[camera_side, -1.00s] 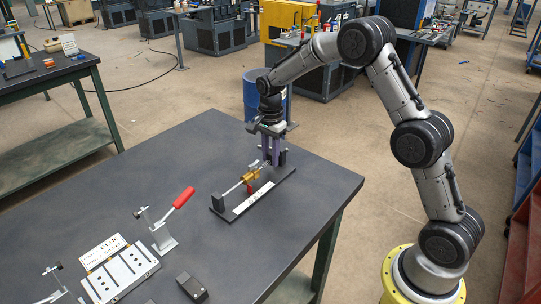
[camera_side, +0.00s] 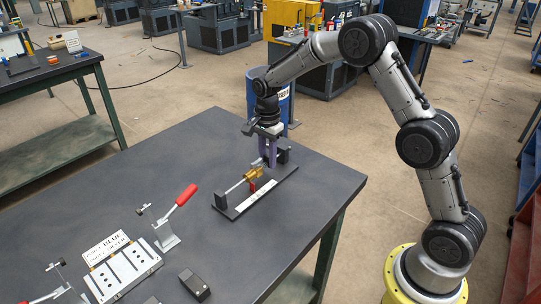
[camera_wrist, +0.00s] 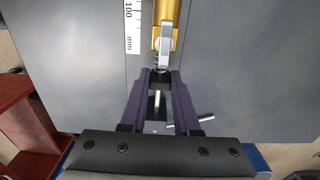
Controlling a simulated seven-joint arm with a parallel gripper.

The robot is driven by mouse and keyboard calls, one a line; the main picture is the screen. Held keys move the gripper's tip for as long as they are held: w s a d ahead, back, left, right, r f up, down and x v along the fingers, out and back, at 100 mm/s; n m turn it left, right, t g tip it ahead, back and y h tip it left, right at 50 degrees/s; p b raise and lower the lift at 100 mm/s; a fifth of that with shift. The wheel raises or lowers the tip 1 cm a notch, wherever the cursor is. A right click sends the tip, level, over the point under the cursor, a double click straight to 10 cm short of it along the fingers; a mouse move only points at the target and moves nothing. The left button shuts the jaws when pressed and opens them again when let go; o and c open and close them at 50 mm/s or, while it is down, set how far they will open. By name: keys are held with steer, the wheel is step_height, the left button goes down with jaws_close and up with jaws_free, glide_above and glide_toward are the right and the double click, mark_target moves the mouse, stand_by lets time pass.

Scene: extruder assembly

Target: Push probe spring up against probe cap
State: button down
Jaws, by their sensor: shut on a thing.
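My gripper (camera_side: 268,158) points down at the slide rig, with its two purple fingers close together. In the wrist view my gripper (camera_wrist: 160,76) has its fingertips shut around the thin shaft line, right beside the near end of the brass slider (camera_wrist: 167,20). The probe spring is mostly hidden between the fingertips; a small coiled-looking bit shows there. A silver clip (camera_wrist: 165,45) sits on the slider's end. In the side view the brass slider (camera_side: 255,174) is on the silver rod (camera_side: 236,186), left of my fingers. I cannot make out the probe cap separately.
The rig's black base has an end block (camera_side: 221,201) at the left and another (camera_side: 284,155) behind my fingers. A white millimetre scale (camera_side: 253,199) lies along it. A red-handled clamp (camera_side: 178,213) and a silver block fixture (camera_side: 123,272) stand further left on the table.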

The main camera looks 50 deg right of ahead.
steer(key=c, duration=0.6)
jaws_free()
steer(key=shift+c, duration=0.2)
steer(key=shift+r, duration=0.15)
step_height(320, 180, up, 14)
step_height(320, 180, up, 9)
steer(key=t, duration=0.2)
glide_above(267, 156)
steer(key=s+a, duration=0.2)
steer(key=s, duration=0.3)
steer(key=s+a+r+n+t, duration=0.2)
steer(key=s+r+n, duration=0.2)
steer(key=s, duration=0.8)
steer(key=s+f+n, duration=0.5)
steer(key=s+n, duration=0.2)
steer(key=s+a+f+n+t, duration=0.1)
steer(key=s+f+n, duration=0.4)
steer(key=s+n, duration=0.2)
steer(key=shift+s+a+t, duration=0.15)
steer(key=shift+s+t, duration=0.15)
steer(key=shift+s, duration=0.3)
